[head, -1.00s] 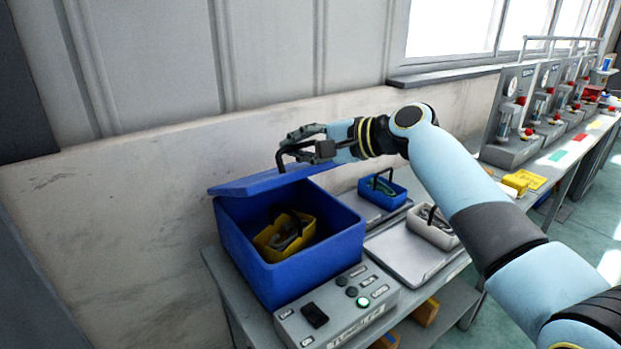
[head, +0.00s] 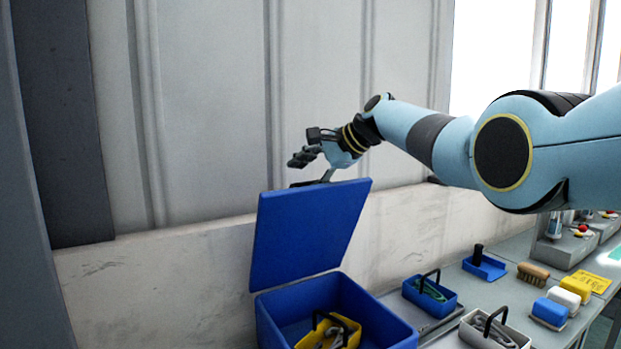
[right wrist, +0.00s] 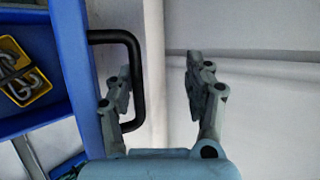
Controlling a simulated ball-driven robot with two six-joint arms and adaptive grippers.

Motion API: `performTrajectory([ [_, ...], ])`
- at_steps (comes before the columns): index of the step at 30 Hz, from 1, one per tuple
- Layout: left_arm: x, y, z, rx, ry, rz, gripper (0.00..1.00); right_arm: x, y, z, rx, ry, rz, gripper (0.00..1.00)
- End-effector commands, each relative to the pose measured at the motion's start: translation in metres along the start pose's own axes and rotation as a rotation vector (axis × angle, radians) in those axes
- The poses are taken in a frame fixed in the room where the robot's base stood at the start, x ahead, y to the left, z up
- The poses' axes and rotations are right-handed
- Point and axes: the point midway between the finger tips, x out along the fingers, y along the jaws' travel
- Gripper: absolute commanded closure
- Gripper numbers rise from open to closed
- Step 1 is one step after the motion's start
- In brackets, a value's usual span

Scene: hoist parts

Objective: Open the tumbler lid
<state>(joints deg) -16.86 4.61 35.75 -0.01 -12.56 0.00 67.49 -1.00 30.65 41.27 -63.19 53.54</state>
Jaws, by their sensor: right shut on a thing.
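The blue tumbler box (head: 365,309) stands with its blue lid (head: 308,232) raised to a steep, nearly upright tilt. A yellow basket (head: 345,335) with metal parts sits inside the box. My right gripper (head: 303,160) is at the lid's top edge, shut on the black lid handle (head: 325,177). In the right wrist view the handle (right wrist: 112,36) is a black loop beside the blue lid, with one finger of my right gripper (right wrist: 158,80) overlapping it. The gripper hides part of the handle in the head view. My left gripper is in neither view.
A blue basket (head: 442,302) and a white basket (head: 470,331) stand right of the box. A brush (head: 533,273) and several coloured blocks lie further right on the bench. The wall (head: 205,120) is close behind the lid.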

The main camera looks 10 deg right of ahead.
Motion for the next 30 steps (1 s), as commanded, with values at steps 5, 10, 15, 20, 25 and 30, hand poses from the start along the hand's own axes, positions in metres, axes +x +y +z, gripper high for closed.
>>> performTrajectory([
  [5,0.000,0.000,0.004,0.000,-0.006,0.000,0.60,0.010,0.011,0.001,0.014,-0.005,0.006,1.00],
  [10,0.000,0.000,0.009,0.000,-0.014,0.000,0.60,0.010,0.011,0.001,0.014,-0.004,0.007,1.00],
  [15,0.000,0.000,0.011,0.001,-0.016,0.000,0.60,0.010,0.011,0.000,0.015,-0.003,0.007,1.00],
  [20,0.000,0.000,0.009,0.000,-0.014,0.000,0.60,0.009,0.008,0.000,0.014,-0.003,0.002,1.00],
  [25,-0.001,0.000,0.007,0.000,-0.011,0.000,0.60,0.006,0.004,0.000,0.014,-0.002,-0.004,1.00],
  [30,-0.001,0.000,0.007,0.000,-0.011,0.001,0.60,0.004,0.001,0.000,0.012,0.000,-0.008,1.00],
])
